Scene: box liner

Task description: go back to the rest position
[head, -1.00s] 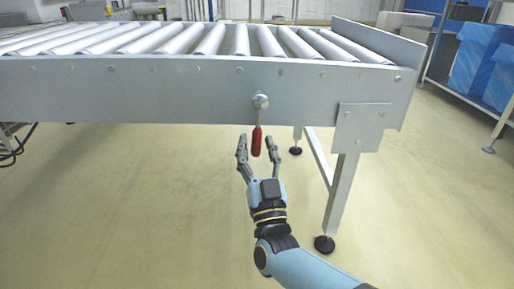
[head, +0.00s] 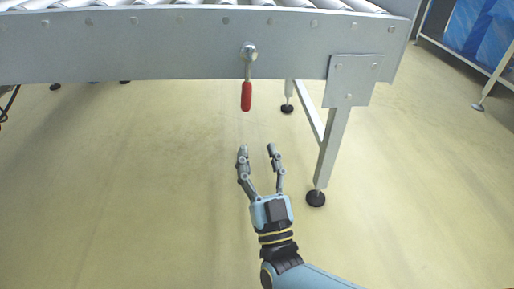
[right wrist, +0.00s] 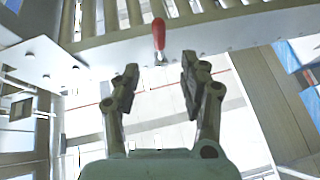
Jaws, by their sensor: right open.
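My right gripper (head: 258,150) is open and empty, with its fingers pointing up the picture in the head view. It is below and apart from a lever with a red handle (head: 246,97), which hangs straight down from a bolt on the conveyor's side rail. In the right wrist view the red handle (right wrist: 158,34) shows beyond and between the open fingertips (right wrist: 158,75), with nothing held. My left gripper is not in the frames.
The roller conveyor (head: 150,50) spans the top of the head view. Its support leg (head: 330,150) stands on a black foot right of my gripper. A rack with blue boxes (head: 485,35) is at the upper right. The floor (head: 120,190) is clear on the left.

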